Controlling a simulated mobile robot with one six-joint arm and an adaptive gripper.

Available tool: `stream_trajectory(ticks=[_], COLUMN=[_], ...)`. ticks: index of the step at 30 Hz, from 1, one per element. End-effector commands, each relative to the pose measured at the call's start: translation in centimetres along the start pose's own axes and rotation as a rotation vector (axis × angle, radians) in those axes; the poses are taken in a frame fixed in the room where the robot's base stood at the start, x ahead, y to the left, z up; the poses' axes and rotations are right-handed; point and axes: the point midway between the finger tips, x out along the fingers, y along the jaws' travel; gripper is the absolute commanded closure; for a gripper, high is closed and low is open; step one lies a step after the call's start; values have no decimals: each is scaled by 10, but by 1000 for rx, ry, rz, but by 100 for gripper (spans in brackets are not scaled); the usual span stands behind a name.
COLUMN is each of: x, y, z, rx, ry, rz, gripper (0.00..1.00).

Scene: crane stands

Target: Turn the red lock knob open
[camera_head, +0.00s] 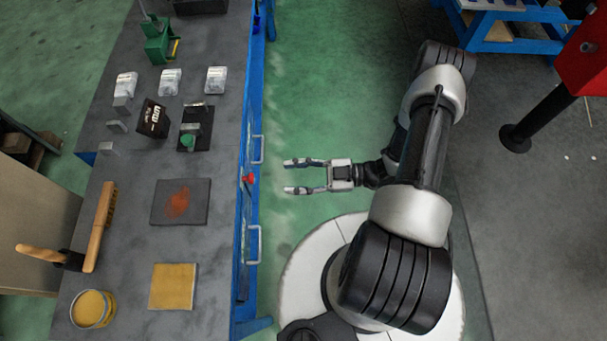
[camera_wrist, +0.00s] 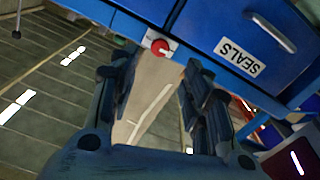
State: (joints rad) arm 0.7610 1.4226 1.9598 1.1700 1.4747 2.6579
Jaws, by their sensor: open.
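The red lock knob (camera_head: 249,179) sticks out from the blue front of the workbench (camera_head: 249,140), between two drawer handles. In the wrist view the red knob (camera_wrist: 162,47) sits on a pale plate at the lower edge of the blue front, left of a drawer labelled SEALS (camera_wrist: 241,43). My gripper (camera_head: 287,176) is open and empty, a short way right of the knob in the head view, with its fingers pointing at the bench front. In the wrist view its fingers (camera_wrist: 160,85) lie below the knob and apart from it.
The bench top holds a brush (camera_head: 106,215), a tin (camera_head: 92,308), a yellow pad (camera_head: 174,286), a dark plate with a rusty stain (camera_head: 180,201) and a black box (camera_head: 153,118). Drawer handles (camera_head: 258,245) stick out beside the knob. Green floor is clear around my gripper.

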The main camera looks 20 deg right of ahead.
Motion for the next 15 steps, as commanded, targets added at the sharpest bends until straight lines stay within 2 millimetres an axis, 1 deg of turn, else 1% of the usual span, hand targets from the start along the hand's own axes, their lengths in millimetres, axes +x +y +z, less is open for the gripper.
stream_trajectory(ticks=[1, 3, 6, 15], x=[-8, -16, -22, -24], y=[1, 1, 0, 0], z=[0, 0, 0, 0], rx=[-2, -1, -1, 0], ry=[-2, 0, 0, 1], rz=[3, 2, 1, -1], gripper=[56, 56, 56, 56])
